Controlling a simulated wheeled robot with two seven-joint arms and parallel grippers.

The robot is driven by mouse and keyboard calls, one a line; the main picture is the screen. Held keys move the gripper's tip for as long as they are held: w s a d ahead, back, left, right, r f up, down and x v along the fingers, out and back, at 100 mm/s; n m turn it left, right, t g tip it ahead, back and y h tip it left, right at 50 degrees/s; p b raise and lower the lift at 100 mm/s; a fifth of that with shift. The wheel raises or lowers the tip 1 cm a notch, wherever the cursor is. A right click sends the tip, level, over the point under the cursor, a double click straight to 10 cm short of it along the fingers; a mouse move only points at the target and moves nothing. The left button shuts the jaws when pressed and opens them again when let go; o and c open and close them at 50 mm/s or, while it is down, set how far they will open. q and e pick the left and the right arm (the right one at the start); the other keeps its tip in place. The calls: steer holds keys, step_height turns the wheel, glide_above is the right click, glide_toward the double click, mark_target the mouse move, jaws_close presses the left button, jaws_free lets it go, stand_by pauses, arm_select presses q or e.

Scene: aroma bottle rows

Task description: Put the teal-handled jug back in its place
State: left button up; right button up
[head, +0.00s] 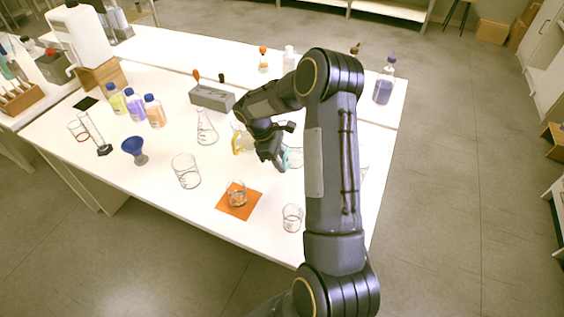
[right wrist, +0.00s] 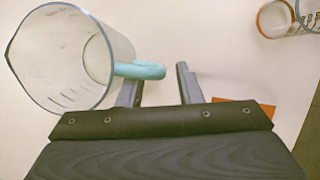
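The teal-handled jug (right wrist: 62,58) is clear, and its teal handle (right wrist: 140,70) points toward my right gripper (right wrist: 160,86) in the right wrist view. The two fingers are apart, with the handle's outer end at the gap beside the left finger; I cannot tell whether they touch. In the head view the jug (head: 293,158) is mostly hidden behind my right arm, with a teal part showing beside my right gripper (head: 276,160). My left gripper is not in view.
A yellow-handled jug (head: 238,143) stands just left of my right gripper. Other glassware includes a flask (head: 206,130), a large beaker (head: 185,172) and a small beaker (head: 292,217). A grey block (head: 212,99) stands behind.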

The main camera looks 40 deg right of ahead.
steer(key=v, duration=1)
steer(key=s+a+r+m+t+y, duration=0.1)
steer(key=s+a+r+m+t, duration=0.1)
steer(key=s+a+r, duration=0.4)
steer(key=s+a+r+m+t+y, duration=0.2)
steer(key=s+a+m+t+y, duration=0.3)
steer(key=s+a, duration=0.9)
steer(key=s+m+t, duration=0.1)
steer(key=s+t, duration=0.1)
steer(key=s, duration=0.1)
steer(key=shift+a+r+m+y, duration=0.3)
steer(key=shift+r+m, duration=0.1)
